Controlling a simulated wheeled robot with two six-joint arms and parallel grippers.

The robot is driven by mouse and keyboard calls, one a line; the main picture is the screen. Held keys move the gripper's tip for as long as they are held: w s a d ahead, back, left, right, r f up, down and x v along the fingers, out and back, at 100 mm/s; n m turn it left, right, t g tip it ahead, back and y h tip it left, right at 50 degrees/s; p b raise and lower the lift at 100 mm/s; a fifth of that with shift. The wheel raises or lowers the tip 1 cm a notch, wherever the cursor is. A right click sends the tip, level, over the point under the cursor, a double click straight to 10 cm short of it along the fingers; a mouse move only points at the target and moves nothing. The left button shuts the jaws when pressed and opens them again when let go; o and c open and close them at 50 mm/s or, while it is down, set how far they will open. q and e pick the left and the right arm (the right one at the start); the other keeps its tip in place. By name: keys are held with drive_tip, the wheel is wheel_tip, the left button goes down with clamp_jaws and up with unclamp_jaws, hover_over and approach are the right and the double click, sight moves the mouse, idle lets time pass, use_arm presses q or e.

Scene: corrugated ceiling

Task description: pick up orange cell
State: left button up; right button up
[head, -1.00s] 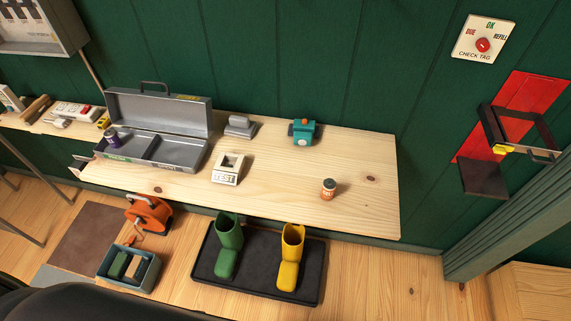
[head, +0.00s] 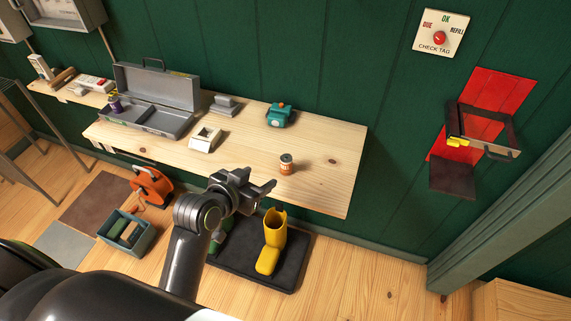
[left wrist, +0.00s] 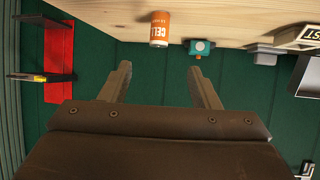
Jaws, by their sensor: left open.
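The orange cell (head: 286,164) is a small orange and white cylinder standing upright on the wooden bench (head: 240,160), toward its right front. In the left wrist view the cell (left wrist: 159,29) shows upside down with the letters CELL, beyond and between the fingertips. My left gripper (head: 257,181) is open and empty, in front of the bench and a little to the left of the cell, apart from it. Its two fingers also show in the left wrist view (left wrist: 158,75). My right gripper is not in view.
A teal device (head: 279,115), a white TEST block (head: 205,138) and a grey open toolbox (head: 165,120) stand on the bench. The bench around the cell is clear.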

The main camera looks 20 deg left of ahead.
use_arm(q)
drive_tip(key=p, duration=0.2)
approach(289, 158)
drive_tip(key=x, duration=0.5)
drive_tip(key=shift+w+a+f, duration=0.15)
drive_tip(key=shift+f, duration=0.4)
drive_tip(key=shift+p+x, duration=0.5)
drive_tip(key=shift+x, duration=2.55)
drive_tip(key=shift+a, duration=0.15)
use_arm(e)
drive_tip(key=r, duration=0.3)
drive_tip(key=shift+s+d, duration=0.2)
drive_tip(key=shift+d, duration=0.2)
use_arm(q)
drive_tip(key=c, duration=1.1)
